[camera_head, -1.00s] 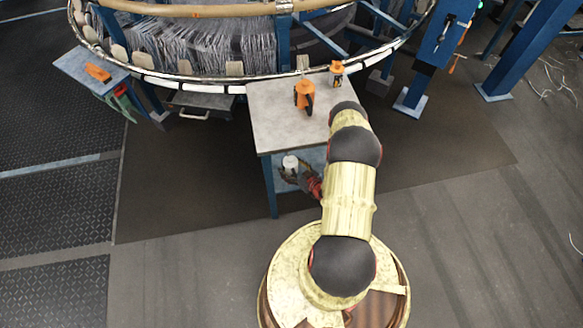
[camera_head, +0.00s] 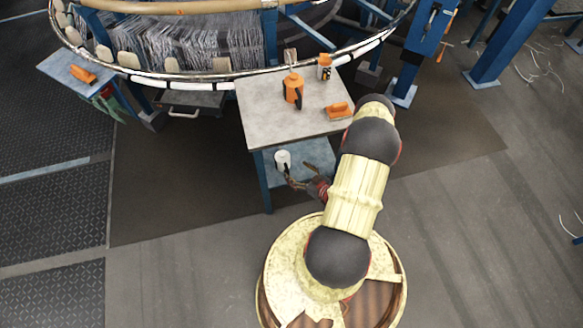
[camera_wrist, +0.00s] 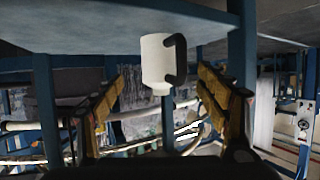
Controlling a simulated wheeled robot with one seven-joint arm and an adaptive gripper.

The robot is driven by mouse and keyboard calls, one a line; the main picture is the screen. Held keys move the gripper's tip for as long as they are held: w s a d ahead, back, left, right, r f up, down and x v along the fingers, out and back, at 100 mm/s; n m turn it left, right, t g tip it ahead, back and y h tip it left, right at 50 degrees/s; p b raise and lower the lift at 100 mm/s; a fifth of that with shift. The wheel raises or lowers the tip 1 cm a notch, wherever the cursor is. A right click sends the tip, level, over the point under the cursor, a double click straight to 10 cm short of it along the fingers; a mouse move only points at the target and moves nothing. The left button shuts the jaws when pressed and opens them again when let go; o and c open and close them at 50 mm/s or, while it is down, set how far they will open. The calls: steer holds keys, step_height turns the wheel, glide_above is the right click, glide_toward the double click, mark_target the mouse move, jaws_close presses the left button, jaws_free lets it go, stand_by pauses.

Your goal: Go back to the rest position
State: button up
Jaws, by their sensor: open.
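My gripper (camera_head: 297,170) is open at the lower shelf of the small table, on the near side. Beside its fingertips stands a white container (camera_head: 282,158) with a dark handle. In the wrist view the container (camera_wrist: 157,62) shows upside down between and beyond my two spread brown fingers. Neither finger is seen pressing on it. My arm reaches from the base past the table's right front corner, bent outward to the right.
The table top (camera_head: 262,105) bears an orange bottle (camera_head: 292,87), an orange-and-black item (camera_head: 324,67) and an orange brush (camera_head: 339,111). The lower shelf (camera_head: 268,178) is close around my gripper. The loom ring (camera_head: 200,78) stands behind.

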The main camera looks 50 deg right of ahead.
steer(key=shift+s+a+r, duration=0.1)
steer(key=shift+s+r, duration=0.2)
steer(key=shift+s, duration=0.35)
